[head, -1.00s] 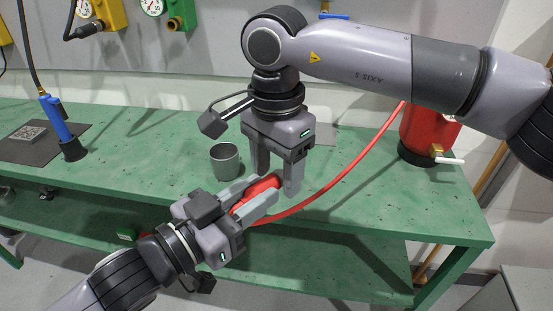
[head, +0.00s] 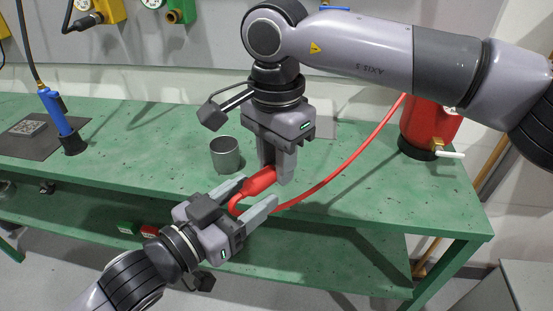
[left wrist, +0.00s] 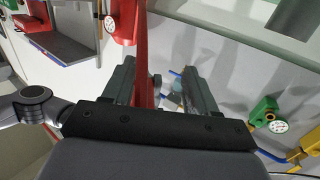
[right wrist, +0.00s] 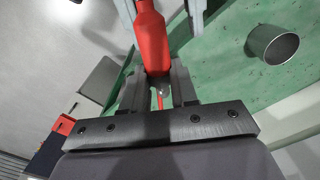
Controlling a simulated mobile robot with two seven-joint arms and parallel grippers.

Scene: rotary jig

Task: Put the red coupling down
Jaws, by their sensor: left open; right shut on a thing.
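The red coupling (head: 260,182) is on the end of a red hose (head: 340,170). My right gripper (head: 279,174) points down over the green bench (head: 390,190) and is shut on the coupling. In the right wrist view the coupling (right wrist: 152,40) stands out from between the right fingers (right wrist: 160,88). My left gripper (head: 250,200) is open, with its fingers on either side of the coupling's hose end and apart from it. The left wrist view shows the open left fingers (left wrist: 160,85) with red hose between them.
A grey metal cup (head: 225,155) stands on the bench just left of the right gripper. A red tank (head: 428,130) stands at the right rear. A blue tool (head: 60,124) stands near a dark mat (head: 30,140) at the left. The bench front right is clear.

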